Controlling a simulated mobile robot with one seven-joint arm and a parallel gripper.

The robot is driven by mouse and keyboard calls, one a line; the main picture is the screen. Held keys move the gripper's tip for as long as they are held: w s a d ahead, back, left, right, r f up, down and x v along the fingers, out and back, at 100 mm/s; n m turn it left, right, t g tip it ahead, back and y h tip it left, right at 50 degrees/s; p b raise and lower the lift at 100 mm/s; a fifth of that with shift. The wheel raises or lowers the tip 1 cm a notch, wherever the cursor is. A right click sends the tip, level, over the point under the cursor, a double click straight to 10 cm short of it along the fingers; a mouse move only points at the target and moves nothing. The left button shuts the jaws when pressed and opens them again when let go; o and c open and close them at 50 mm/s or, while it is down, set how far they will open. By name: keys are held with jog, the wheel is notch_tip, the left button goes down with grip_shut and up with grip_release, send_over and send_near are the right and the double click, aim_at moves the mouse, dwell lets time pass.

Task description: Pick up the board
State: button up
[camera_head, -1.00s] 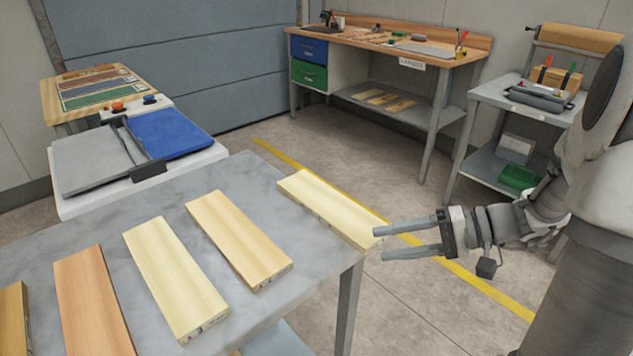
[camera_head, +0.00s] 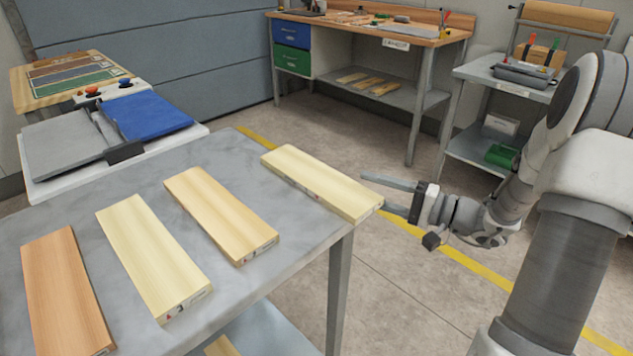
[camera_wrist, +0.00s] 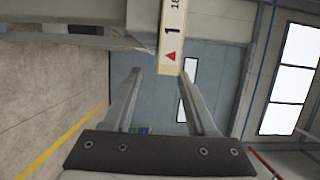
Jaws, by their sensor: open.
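Several wooden boards lie flat on the grey table. The pale board (camera_head: 320,182) at the right end lies apart, its near end at the table's right edge; which board is meant, I cannot tell. My gripper (camera_head: 373,193) is open and empty beside that end. One finger shows past the far long edge; the other is partly hidden behind the board's corner. In the wrist view a board end (camera_wrist: 171,40) with a "1" and a red triangle is ahead of the open fingers, lined up more with the right finger. Contact cannot be told.
Other boards, pale (camera_head: 153,257), tan (camera_head: 221,213) and reddish (camera_head: 66,295), lie to the left on the table (camera_head: 255,315). A grey and blue device (camera_head: 150,115) stands behind. A workbench (camera_head: 370,32) and cart (camera_head: 497,80) stand at the back. Floor right of the table is clear.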

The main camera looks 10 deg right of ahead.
aim_at(342, 175)
jog(key=shift+b+x, duration=0.65)
jog(key=shift+x, duration=2.9)
jog(key=shift+r, duration=0.2)
grip_shut()
